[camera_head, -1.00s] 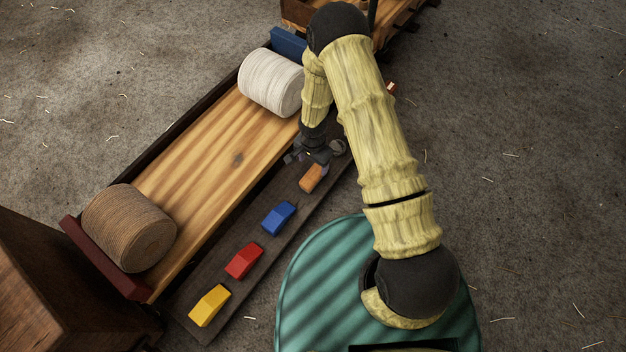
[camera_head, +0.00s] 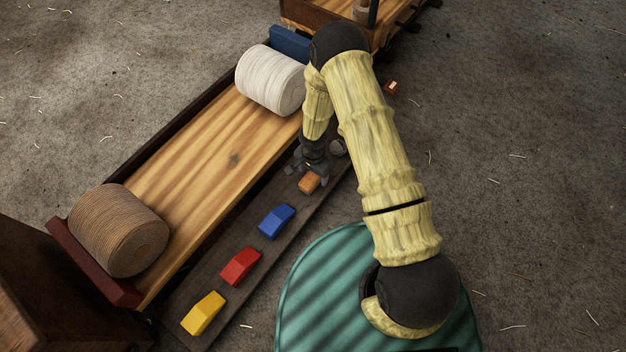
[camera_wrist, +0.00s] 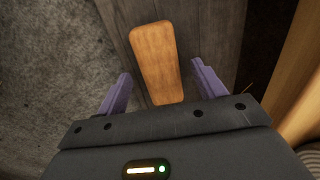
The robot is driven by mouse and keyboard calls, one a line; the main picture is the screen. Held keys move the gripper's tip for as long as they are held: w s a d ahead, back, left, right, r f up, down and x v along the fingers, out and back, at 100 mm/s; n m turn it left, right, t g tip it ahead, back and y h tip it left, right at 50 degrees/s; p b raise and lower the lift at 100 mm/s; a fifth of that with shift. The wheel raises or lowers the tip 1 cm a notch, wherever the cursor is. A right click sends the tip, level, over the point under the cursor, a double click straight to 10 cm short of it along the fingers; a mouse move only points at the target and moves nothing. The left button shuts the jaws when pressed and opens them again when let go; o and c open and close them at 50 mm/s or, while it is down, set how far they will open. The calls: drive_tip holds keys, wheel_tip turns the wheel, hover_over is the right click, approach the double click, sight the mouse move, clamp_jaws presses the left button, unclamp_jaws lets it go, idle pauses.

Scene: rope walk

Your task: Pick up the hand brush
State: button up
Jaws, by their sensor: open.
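The hand brush shows as a plain orange-brown wooden piece (camera_head: 309,183) at the far end of the row on the dark plank shelf; any bristles are hidden beneath it. In the wrist view its long wooden top (camera_wrist: 155,62) points away from me. My gripper (camera_head: 314,176) hangs over it, partly covering it in the head view. In the wrist view the purple fingers of my gripper (camera_wrist: 161,70) are open, one on each side of the wood, with gaps on both sides. I cannot tell the exact height between fingers and shelf.
On the dark shelf (camera_head: 254,237) lie a blue block (camera_head: 277,221), a red block (camera_head: 240,266) and a yellow block (camera_head: 203,313). A round grey thing (camera_head: 338,147) sits just beyond my gripper. Beside the shelf, a wooden bed (camera_head: 205,165) holds a white spool (camera_head: 270,80) and a brown spool (camera_head: 118,230).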

sight(313, 175)
wheel_tip(313, 175, down, 3)
drive_tip(key=shift+f+b, duration=0.15)
drive_tip(key=shift+b, duration=0.8)
drive_tip(key=c, duration=1.2)
drive_tip(key=shift+r, duration=0.2)
wheel_tip(313, 175, up, 10)
drive_tip(key=p, duration=0.6)
drive_tip(key=shift+f+p, duration=0.1)
drive_tip(key=shift+p, duration=0.25)
